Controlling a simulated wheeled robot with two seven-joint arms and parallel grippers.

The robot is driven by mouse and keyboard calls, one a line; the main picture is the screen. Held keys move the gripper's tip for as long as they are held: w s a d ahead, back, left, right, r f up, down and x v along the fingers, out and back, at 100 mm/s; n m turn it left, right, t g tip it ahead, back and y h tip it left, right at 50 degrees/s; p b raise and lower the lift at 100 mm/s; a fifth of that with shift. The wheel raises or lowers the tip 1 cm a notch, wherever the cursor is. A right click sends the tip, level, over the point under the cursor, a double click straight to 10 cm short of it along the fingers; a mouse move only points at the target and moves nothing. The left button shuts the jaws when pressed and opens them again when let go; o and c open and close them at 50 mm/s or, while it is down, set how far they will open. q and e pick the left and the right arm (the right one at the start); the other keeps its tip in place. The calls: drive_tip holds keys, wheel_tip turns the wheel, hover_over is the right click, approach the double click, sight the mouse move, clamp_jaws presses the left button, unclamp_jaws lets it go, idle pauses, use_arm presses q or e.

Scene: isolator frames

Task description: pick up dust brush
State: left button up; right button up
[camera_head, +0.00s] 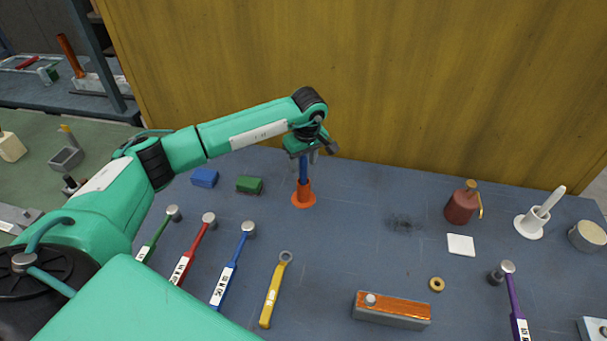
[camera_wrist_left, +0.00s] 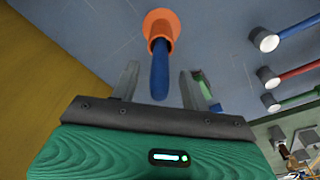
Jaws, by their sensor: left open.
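The dust brush appears to be the upright blue handle (camera_head: 303,171) with an orange flared base (camera_head: 304,198), standing on the blue table. Its bristles cannot be made out. My left gripper (camera_head: 308,155) is open at the top of the handle. In the left wrist view the blue handle (camera_wrist_left: 160,72) is between the two fingers of the left gripper (camera_wrist_left: 157,78), with a gap on both sides. The handle's top is partly hidden by the gripper in the head view. My right gripper is not in view.
A blue block (camera_head: 204,177) and a green block (camera_head: 249,185) lie left of the brush. Several hammer-like tools and a yellow wrench (camera_head: 272,295) lie in front. A dark dust patch (camera_head: 404,223) is to the right. A yellow wall (camera_head: 400,80) stands close behind.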

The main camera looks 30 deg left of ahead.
use_arm(q)
drive_tip(key=shift+w+a+f, duration=0.1)
drive_tip(key=shift+f, duration=1)
clamp_jaws()
drive_tip(key=shift+r, duration=0.15)
